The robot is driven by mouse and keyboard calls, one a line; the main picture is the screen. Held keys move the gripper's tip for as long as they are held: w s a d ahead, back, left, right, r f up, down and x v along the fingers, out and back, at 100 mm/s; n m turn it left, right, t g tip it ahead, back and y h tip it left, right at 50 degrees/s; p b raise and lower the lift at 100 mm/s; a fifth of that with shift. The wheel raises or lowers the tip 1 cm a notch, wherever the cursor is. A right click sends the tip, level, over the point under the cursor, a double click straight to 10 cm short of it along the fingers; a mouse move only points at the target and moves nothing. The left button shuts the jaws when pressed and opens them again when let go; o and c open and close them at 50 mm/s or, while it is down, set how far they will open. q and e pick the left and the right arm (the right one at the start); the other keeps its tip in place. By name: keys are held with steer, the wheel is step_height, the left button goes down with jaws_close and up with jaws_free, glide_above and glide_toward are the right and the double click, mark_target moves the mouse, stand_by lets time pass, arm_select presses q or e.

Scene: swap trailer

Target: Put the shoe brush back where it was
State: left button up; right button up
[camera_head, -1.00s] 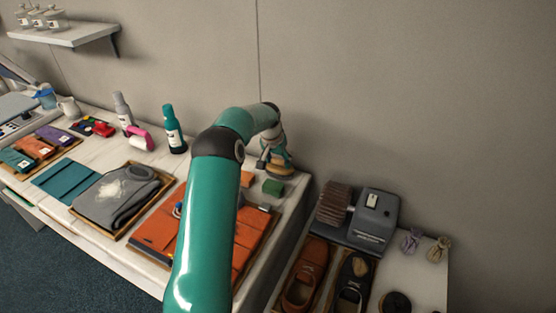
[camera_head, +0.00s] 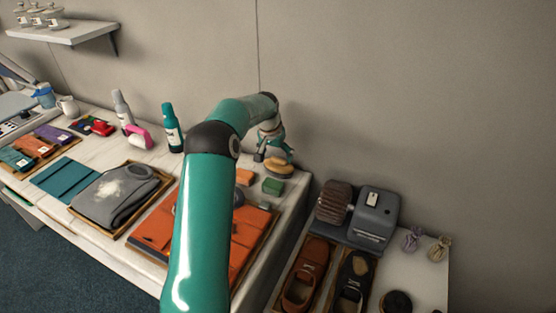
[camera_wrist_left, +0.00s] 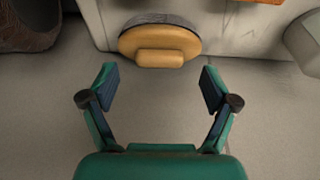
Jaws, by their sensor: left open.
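The shoe brush (camera_head: 279,172), with a tan wooden body, sits at the back right corner of the marble counter near the wall. In the left wrist view the brush (camera_wrist_left: 160,43) shows its oval tan body, raised grip and dark bristle edge. It lies ahead of my left gripper (camera_wrist_left: 159,78), centred between the fingers but beyond their tips. My left gripper (camera_head: 275,152) is open and empty, close to the brush in the head view. My right gripper is not in view.
A green block (camera_head: 273,187) and an orange block (camera_head: 244,177) stand close to the brush. Orange folded cloths (camera_head: 252,233) lie on the counter, partly behind my left arm. A grey shoe machine (camera_head: 370,217) and shoes (camera_head: 306,273) are on the lower surface at right.

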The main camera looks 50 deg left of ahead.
arm_select(q)
steer(key=b+v, duration=0.1)
steer(key=v, duration=0.8)
steer(key=shift+r, duration=0.1)
